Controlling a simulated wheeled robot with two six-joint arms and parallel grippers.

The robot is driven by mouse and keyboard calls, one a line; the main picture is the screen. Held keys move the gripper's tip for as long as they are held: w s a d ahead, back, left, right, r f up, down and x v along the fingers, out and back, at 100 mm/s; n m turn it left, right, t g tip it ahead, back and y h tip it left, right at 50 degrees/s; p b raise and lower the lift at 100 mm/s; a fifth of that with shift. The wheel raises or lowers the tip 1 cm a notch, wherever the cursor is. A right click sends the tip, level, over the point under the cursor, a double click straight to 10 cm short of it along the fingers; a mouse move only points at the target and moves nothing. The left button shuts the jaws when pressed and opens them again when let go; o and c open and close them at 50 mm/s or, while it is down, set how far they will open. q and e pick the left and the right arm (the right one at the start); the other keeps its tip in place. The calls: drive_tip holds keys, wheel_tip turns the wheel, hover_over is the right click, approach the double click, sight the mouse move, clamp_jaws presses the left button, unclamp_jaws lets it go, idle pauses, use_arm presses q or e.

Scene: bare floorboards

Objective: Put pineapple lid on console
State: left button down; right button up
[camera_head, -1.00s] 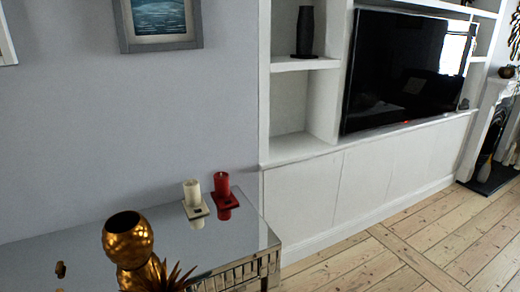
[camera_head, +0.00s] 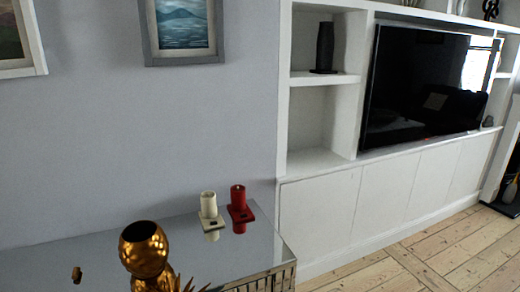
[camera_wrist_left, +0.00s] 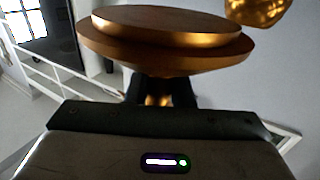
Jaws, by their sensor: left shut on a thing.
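The pineapple lid (camera_wrist_left: 165,45) fills the top of the left wrist view as a round, stepped, gold-brown disc. Neither gripper shows in the head view.
On the console stand a gold open-topped round vessel (camera_head: 143,248), a white candle (camera_head: 208,205) and a red candle (camera_head: 238,198) on small bases. White cabinets (camera_head: 320,225) stand to the right.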

use_arm(q)
drive_tip(key=shift+w, duration=0.25)
drive_tip(key=w, duration=0.3)
drive_tip(key=w+a, duration=0.1)
drive_tip(key=w, duration=0.1)
drive_tip(key=shift+w+f, duration=0.15)
drive_tip(key=w+a+r+n+g+y, duration=0.1)
drive_tip(key=w+a+r+n+y, duration=0.1)
drive_tip(key=w+a+r+y, duration=0.2)
drive_tip(key=w+a+r+n+g+y, duration=0.1)
drive_tip(key=w+a+r+n+y, duration=0.2)
drive_tip(key=w+a, duration=0.5)
drive_tip(key=w+r+y, duration=0.1)
drive_tip(key=w, duration=0.2)
drive_tip(key=shift+r+n, duration=0.25)
drive_tip(key=shift+n, duration=0.05)
drive_tip(key=shift+a, duration=0.15)
